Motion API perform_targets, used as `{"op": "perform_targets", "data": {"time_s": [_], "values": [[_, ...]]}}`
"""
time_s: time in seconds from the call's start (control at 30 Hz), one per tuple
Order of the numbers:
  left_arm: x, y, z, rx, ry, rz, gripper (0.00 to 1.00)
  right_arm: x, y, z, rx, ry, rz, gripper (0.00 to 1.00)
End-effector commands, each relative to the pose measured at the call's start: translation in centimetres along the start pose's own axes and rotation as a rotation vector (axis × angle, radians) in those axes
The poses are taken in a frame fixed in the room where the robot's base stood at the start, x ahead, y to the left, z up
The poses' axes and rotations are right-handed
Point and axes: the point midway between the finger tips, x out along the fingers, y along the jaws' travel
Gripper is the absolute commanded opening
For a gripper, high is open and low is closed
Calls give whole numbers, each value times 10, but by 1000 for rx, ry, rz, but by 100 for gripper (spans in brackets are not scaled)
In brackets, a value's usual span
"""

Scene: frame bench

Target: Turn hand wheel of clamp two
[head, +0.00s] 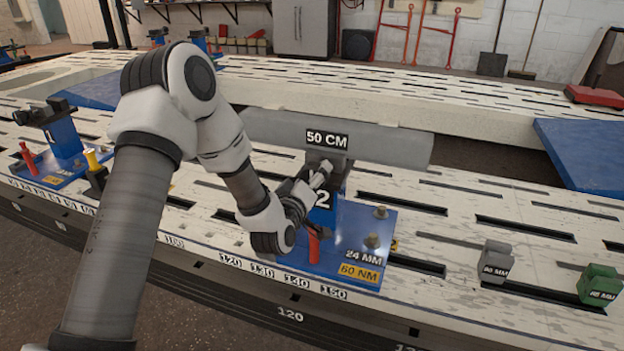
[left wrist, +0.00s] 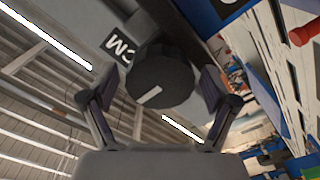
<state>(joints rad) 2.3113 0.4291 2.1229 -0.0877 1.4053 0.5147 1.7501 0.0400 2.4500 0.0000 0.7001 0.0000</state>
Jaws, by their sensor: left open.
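Clamp two (head: 365,236) is a blue clamp with a dark head, marked 2, on the white slotted bench in the head view. A 50 CM sign shows at its top; 24 MM and 60 NM labels are on its base. Its hand wheel (left wrist: 163,82), a dark round knob with a white mark, shows in the left wrist view. My left gripper (head: 318,180) is at the clamp's head; in the left wrist view its open fingers (left wrist: 160,93) stand on either side of the wheel. Whether they touch it I cannot tell. My gripper partly hides the clamp in the head view.
A red handle (head: 313,246) sticks up at the clamp's front. A long grey beam (head: 390,145) lies behind. Another blue clamp (head: 62,140) stands at left. A grey block (head: 495,262) and a green block (head: 598,285) sit at right, with bare slotted bench between.

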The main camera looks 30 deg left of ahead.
Motion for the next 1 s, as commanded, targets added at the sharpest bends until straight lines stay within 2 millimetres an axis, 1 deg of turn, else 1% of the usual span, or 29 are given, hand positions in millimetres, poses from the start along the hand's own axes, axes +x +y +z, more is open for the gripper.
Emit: {"op": "perform_targets", "data": {"time_s": [0.03, 0.07, 0.1, 0.17, 0.2, 0.47, 0.67, 0.87, 1.0], "values": [[0, 0, 0, 0, 0, 0, 87, 0, 0, 0, 0, 0, 0, 52], [0, 0, 0, 0, 0, 0, 76, 0, 0, 0, 0, 0, 0, 52], [0, 0, 0, 0, 0, 0, 62, 0, 0, 0, 0, 0, 0, 52], [0, 0, 0, 0, 0, 0, 41, 0, 0, 0, 0, 0, 0, 52], [0, 0, 0, 0, 0, 0, 26, 0, 0, 0, 0, 0, 0, 52], [0, 0, 0, 6, 0, 0, 26, -1, 0, 0, 0, 0, 0, 52], [0, 1, -1, 49, 0, 0, 26, -6, 0, 0, 0, 0, 0, 52], [0, 2, -2, 156, 0, 0, 26, -17, 0, 0, 0, 0, 0, 52], [0, 3, -2, 266, -1, -1, 26, -27, 0, 0, 0, 0, 0, 52]]}}
